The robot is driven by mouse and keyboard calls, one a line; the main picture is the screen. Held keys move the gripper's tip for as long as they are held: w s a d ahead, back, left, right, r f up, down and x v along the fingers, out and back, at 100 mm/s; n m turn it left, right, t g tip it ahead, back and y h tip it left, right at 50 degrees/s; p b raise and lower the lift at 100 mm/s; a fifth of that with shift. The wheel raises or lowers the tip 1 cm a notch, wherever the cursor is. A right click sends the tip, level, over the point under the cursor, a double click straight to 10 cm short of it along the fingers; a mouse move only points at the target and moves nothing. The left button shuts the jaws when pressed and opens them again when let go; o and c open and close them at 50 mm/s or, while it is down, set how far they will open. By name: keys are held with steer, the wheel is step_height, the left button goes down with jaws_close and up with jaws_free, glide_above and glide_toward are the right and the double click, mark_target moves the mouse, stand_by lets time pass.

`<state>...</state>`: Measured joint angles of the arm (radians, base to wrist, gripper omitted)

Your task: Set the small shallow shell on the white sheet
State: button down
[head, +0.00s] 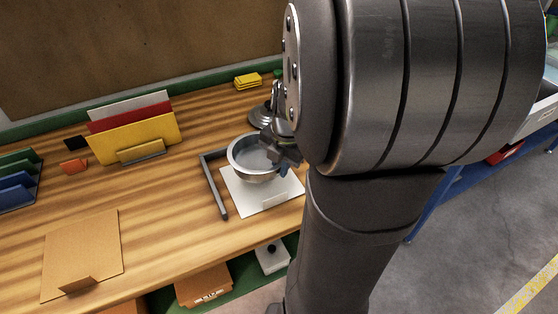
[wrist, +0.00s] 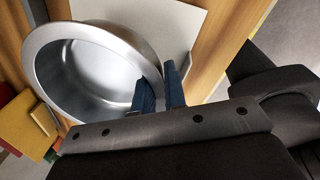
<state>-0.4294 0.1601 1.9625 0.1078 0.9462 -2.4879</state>
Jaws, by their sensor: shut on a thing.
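The small shallow shell, a round silver metal bowl (head: 248,158), is over the white sheet (head: 261,201) on the wooden table. It also shows in the wrist view (wrist: 85,70), where it looks tilted. My gripper (head: 285,160) is at the bowl's right side, partly hidden by my arm in the head view. In the wrist view my gripper's blue-tipped fingers (wrist: 160,90) are shut on the bowl's rim. The white sheet (wrist: 178,28) shows behind the bowl there. I cannot tell whether the bowl touches the sheet.
A dark angled bracket (head: 213,185) lies along the sheet's left and back edges. A rack with yellow, red and white sheets (head: 133,128) stands behind left. A tan board (head: 82,252) lies at the front left. A dark round base (head: 260,116) stands behind the bowl. The table between is clear.

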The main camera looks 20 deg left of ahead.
mark_target(279, 189)
steer(key=shift+f, duration=0.1)
steer(key=shift+f, duration=2.3)
steer(key=shift+f, duration=0.45)
steer(key=c, duration=1.4)
jaws_free()
steer(key=r, duration=0.5)
steer(key=d+r, duration=0.1)
steer(key=r, duration=0.5)
steer(key=d+r, duration=0.1)
steer(key=r, duration=0.5)
steer(key=shift+s+r, duration=0.15)
steer(key=shift+s, duration=0.15)
